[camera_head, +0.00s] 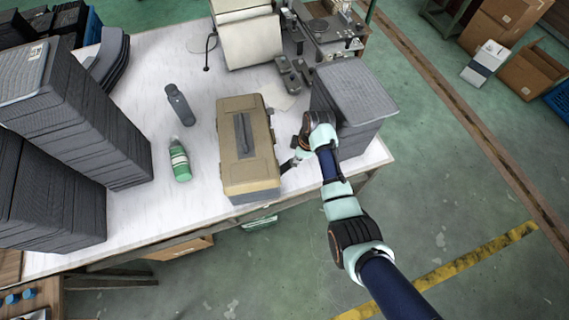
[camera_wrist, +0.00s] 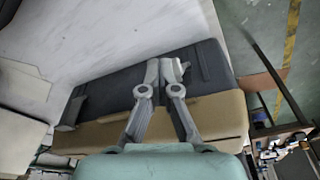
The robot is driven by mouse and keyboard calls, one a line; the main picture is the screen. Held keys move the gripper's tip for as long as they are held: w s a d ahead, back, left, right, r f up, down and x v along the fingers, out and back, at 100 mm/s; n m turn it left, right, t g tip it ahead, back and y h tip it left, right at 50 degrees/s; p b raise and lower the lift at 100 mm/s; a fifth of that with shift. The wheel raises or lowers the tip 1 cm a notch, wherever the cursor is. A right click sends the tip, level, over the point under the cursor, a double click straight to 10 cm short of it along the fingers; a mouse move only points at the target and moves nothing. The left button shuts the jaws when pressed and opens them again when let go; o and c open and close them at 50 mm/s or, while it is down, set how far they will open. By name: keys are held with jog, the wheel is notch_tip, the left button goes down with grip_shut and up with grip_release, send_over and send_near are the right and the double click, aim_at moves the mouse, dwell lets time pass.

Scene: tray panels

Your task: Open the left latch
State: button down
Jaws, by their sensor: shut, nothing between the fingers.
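A tan toolbox (camera_head: 262,170) with a dark grey base and a grey top handle (camera_head: 243,135) stands closed on the white table. In the wrist view its long side shows the tan lid (camera_wrist: 222,112) below and the dark grey base (camera_wrist: 110,92) above. A dark latch-like piece (camera_wrist: 201,62) lies just right of my fingertips; I cannot tell whether it is lifted. Another grey piece (camera_wrist: 71,112) is at the far left end of this side. My gripper (camera_head: 292,164) is at the box's right side. Its fingers (camera_wrist: 168,70) are shut and empty, over the dark base; contact is unclear.
A stack of grey trays (camera_head: 352,92) stands close right of my gripper, and tall stacks (camera_head: 62,110) fill the left. The table's front edge is close by.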

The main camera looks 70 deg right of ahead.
jog(key=shift+a+f, duration=0.3)
jog(key=shift+f, duration=0.2)
jog(key=shift+w+a+f, duration=0.15)
jog(key=shift+w, duration=0.05)
jog(key=shift+s+d, duration=0.2)
jog(key=shift+d, duration=0.05)
jog(key=shift+s+d+f+b, duration=0.25)
jog(key=shift+s+f+b, duration=0.05)
jog(key=shift+f+b, duration=0.2)
jog(key=shift+s+d+f+b, duration=0.2)
jog(key=shift+f+b, duration=0.25)
jog(key=shift+f, duration=0.25)
jog(key=shift+s+d+f+b, duration=0.15)
jog(key=shift+f+b, duration=0.25)
jog(key=shift+f, duration=0.25)
dwell(0.6)
jog(key=shift+a+r, duration=0.1)
notch_tip(320, 180, up, 10)
jog(key=p, duration=0.9)
jog(key=shift+p, duration=0.4)
